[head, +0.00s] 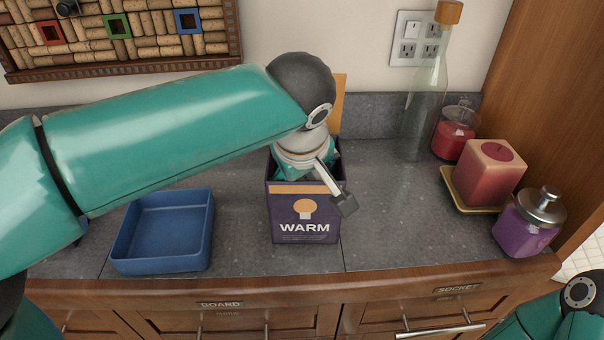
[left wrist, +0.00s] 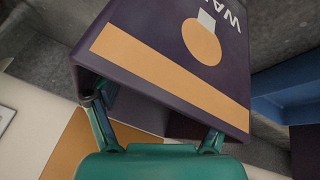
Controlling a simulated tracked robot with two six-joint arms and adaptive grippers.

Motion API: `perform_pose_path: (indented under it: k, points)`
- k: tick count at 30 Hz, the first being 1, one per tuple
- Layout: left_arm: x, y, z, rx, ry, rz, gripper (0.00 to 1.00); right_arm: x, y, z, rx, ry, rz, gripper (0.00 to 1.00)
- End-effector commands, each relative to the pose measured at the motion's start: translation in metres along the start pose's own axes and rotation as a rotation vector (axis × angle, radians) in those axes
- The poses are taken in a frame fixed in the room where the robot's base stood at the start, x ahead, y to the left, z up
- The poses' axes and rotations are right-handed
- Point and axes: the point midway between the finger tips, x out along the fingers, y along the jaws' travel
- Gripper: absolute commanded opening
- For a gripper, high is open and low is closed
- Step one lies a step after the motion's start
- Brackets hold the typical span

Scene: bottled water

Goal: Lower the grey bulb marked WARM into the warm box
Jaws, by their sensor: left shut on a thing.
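The warm box (head: 304,215) is a dark purple carton with an orange band, a bulb picture and the word WARM on its front. It stands upright and open-topped on the counter, its orange flap (head: 341,100) raised at the back. My left gripper (head: 306,172) points down into its mouth, with the fingertips hidden behind the front wall. In the left wrist view the fingers (left wrist: 155,128) reach inside the box (left wrist: 175,75). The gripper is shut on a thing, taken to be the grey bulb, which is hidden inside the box. My right gripper is out of view.
A blue tray (head: 126,256) stands left of the box, empty as far as seen. At right are a glass bottle (head: 425,105), a red candle jar (head: 453,138), a square candle (head: 486,178) and a purple jar (head: 524,232). Counter right of the box is clear.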

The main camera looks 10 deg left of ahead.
Motion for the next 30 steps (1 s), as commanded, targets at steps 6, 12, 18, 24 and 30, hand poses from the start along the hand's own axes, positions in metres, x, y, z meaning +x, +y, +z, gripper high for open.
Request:
perform_pose_path:
  k: [6, 12, 18, 24, 30]
  points:
    - [0.0016, -0.0005, 0.0006, 0.000, 0.000, 0.000, 0.47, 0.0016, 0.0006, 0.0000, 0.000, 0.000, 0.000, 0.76]
    - [0.0015, -0.0005, 0.0006, 0.000, 0.000, 0.000, 0.47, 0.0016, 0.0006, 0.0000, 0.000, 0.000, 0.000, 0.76]
    - [0.0018, -0.0006, 0.0008, 0.000, 0.000, 0.000, 0.47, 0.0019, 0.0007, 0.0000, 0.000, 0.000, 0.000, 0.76]
    - [0.0018, -0.0006, 0.0007, 0.000, 0.000, 0.000, 0.84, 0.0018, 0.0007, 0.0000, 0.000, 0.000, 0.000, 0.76]
    - [0.0018, -0.0006, 0.0007, 0.000, 0.000, 0.000, 1.00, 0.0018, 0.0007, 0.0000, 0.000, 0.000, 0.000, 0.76]
